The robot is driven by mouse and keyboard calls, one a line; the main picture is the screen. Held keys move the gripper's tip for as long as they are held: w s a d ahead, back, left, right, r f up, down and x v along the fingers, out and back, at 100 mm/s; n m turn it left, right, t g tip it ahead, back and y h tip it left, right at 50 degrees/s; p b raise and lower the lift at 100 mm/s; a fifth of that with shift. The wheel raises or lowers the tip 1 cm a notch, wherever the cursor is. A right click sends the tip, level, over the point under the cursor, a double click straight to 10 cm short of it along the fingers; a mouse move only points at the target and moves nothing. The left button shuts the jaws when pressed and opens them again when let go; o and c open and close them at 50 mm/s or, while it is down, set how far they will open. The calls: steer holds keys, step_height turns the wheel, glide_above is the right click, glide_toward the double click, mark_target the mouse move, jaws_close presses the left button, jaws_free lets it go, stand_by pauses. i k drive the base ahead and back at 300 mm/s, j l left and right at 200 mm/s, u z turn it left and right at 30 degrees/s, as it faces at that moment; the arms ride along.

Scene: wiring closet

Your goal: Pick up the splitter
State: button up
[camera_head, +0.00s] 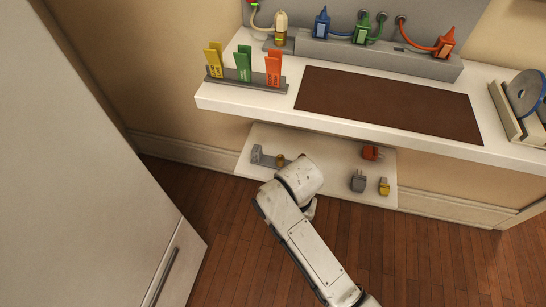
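I cannot tell for sure which object is the splitter. Small parts sit on the low white shelf: a grey block with prongs on top (358,182), a yellow-and-grey piece (384,187) to its right and an orange-red piece (372,153) behind them. At the shelf's left is a grey bracket-like holder (266,159) with small brass-coloured parts (280,160) by it. My white arm reaches over the shelf's front middle and covers part of it. My gripper's fingers are hidden, so I see neither their opening nor any held thing.
Above the low shelf (330,181) juts a white counter (240,98) with a brown mat (390,105), a rack of coloured tags (243,66) and several plugs on a grey ledge (380,58). A disc stands in a holder (510,112) at right. A pale cabinet (80,190) fills the left.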

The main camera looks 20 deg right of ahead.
mark_target(278, 163)
steer(key=i, duration=0.95)
